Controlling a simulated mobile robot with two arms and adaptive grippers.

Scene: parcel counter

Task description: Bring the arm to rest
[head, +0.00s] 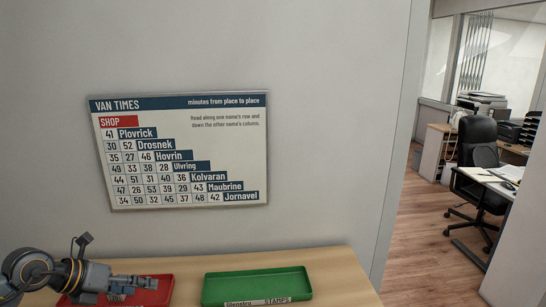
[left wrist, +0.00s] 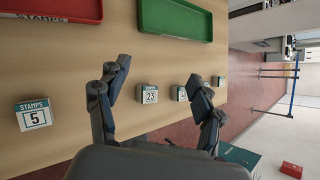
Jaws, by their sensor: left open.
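My left gripper (head: 134,284) shows in the head view at the lower left, in front of and above the red tray (head: 164,292) on the wooden counter. In the left wrist view its two fingers (left wrist: 160,76) are spread apart, with nothing held between them. A stamp box marked 23 (left wrist: 149,94) shows in the gap between the fingers, standing on the counter beyond them. My right gripper is in neither view.
A green tray (head: 257,272) labelled STAMPS lies right of the red one. In the left wrist view, a box marked 5 (left wrist: 34,117) and smaller boxes stand along the counter (left wrist: 60,70). A timetable board (head: 185,150) hangs on the wall. An office chair (head: 478,150) stands beyond the doorway.

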